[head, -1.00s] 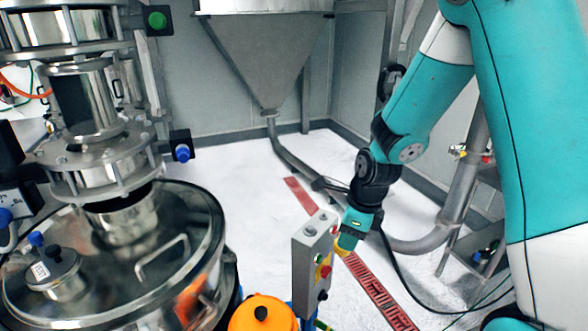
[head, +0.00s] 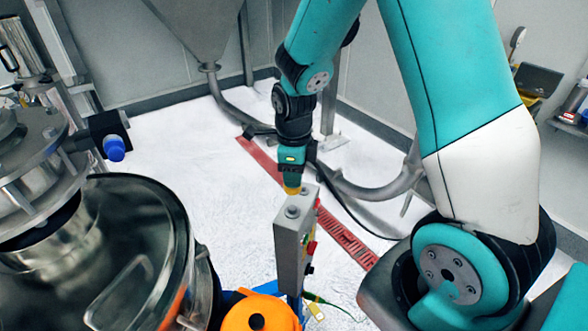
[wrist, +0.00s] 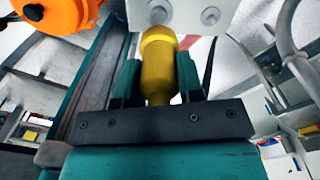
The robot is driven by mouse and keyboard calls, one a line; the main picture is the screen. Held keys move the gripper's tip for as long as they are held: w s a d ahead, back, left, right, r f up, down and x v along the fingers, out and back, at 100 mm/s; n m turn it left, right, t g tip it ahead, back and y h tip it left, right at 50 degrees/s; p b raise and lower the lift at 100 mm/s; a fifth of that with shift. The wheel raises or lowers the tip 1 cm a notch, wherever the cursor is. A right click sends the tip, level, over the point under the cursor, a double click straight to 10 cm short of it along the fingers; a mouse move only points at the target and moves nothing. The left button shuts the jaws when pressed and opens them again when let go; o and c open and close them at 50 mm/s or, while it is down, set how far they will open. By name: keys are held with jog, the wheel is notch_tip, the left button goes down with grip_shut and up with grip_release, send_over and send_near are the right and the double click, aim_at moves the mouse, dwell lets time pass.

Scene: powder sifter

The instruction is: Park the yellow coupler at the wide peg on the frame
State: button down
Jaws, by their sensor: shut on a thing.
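In the head view, the coupler (head: 292,190) hangs below my gripper at the back edge of the grey box top (head: 310,197). One round peg (head: 292,212) shows on that top, in front of the coupler. In the wrist view, a pale plate carries two round pegs, one in line with the coupler's end (wrist: 158,14) and one to the right (wrist: 210,16). I cannot tell whether the coupler touches a peg or which is wider.
The box has red and yellow buttons (head: 311,247) on its right side. An orange round cap (head: 258,314) is in front of it. A large steel vessel (head: 140,250) stands left. A grey pipe (head: 370,190) runs behind; white floor lies between.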

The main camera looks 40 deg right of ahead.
jog(key=shift+f+b, duration=2.15)
jog(key=shift+f, duration=0.8)
jog(key=shift+f+b, duration=0.35)
jog(key=shift+f, duration=0.35)
jog(key=c, duration=0.7)
grip_release()
jog(key=shift+o, duration=0.2)
notch_tip(320, 180, up, 18)
jog(key=shift+f+b, duration=0.25)
jog(key=shift+b, duration=0.95)
jog(key=shift+a, duration=0.1)
